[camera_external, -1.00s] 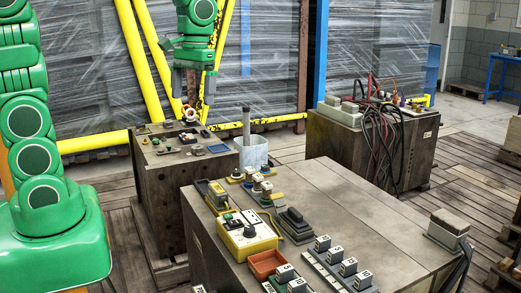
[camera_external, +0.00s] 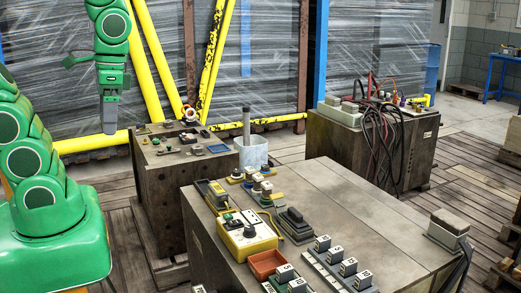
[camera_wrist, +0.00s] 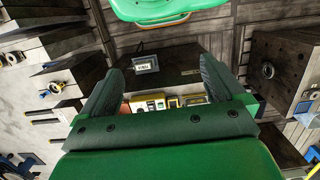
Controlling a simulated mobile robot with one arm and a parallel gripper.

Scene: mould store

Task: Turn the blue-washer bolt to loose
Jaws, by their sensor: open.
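My gripper (camera_external: 110,122) points down in the external view, left of the brown far-left mould block (camera_external: 168,200). In the wrist view my gripper (camera_wrist: 160,78) has its two dark fingers wide apart, with nothing held between them. A small fitting with blue and yellow parts (camera_wrist: 54,88) shows at the left of the wrist view, away from the fingers. I cannot tell whether it is the blue-washer bolt. The small parts on top of the far-left block are too small to tell apart in the external view.
A front bench (camera_external: 350,205) carries a yellow control box (camera_external: 245,238) and an orange tray (camera_external: 266,262). A grey bucket (camera_external: 252,152) stands behind it. Yellow posts (camera_external: 145,60) rise behind my gripper. A block with cables (camera_external: 345,160) stands at the right. Plank floor lies between.

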